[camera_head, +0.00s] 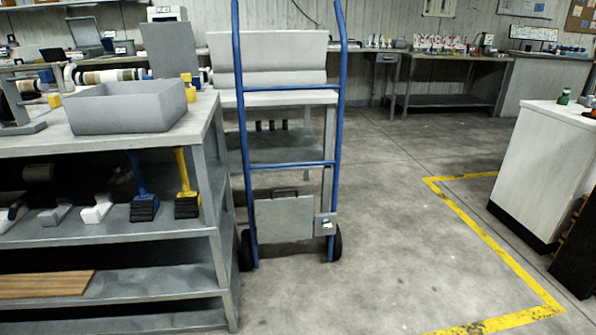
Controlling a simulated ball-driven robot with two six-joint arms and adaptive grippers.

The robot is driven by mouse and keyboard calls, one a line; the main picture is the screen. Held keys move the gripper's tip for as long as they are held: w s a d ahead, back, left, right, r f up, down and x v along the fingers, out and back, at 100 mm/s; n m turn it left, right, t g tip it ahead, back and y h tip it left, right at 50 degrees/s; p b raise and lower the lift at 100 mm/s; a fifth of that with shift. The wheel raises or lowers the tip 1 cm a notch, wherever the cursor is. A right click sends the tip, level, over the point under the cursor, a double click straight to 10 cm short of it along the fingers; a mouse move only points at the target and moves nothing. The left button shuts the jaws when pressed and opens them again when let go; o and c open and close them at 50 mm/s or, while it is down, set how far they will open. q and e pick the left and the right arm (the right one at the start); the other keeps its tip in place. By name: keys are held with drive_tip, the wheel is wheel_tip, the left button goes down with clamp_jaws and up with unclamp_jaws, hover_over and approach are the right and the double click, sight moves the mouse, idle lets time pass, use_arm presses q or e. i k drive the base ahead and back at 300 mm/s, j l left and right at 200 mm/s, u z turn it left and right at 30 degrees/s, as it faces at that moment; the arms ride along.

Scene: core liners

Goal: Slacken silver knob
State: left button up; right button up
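No silver knob can be made out for certain. A small bright fitting (327,224) sits on a grey box at the lower right of the blue hand truck (338,130), but it is too small to tell what it is. A flat grey panel (284,219) with a dark handle on top is beside that box, low on the hand truck. Neither of my grippers shows in the head view.
A grey shelf bench (209,120) with a grey bin (120,112) on top stands at the left. A white cabinet (545,160) stands at the right, near yellow floor tape (480,238). Workbenches line the back wall.

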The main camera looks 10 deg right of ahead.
sight(325, 224)
drive_tip(key=i+l, duration=0.15)
drive_tip(key=i, duration=0.55)
drive_tip(key=i+l, duration=0.15)
drive_tip(key=i, duration=0.6)
drive_tip(key=l+z, duration=0.05)
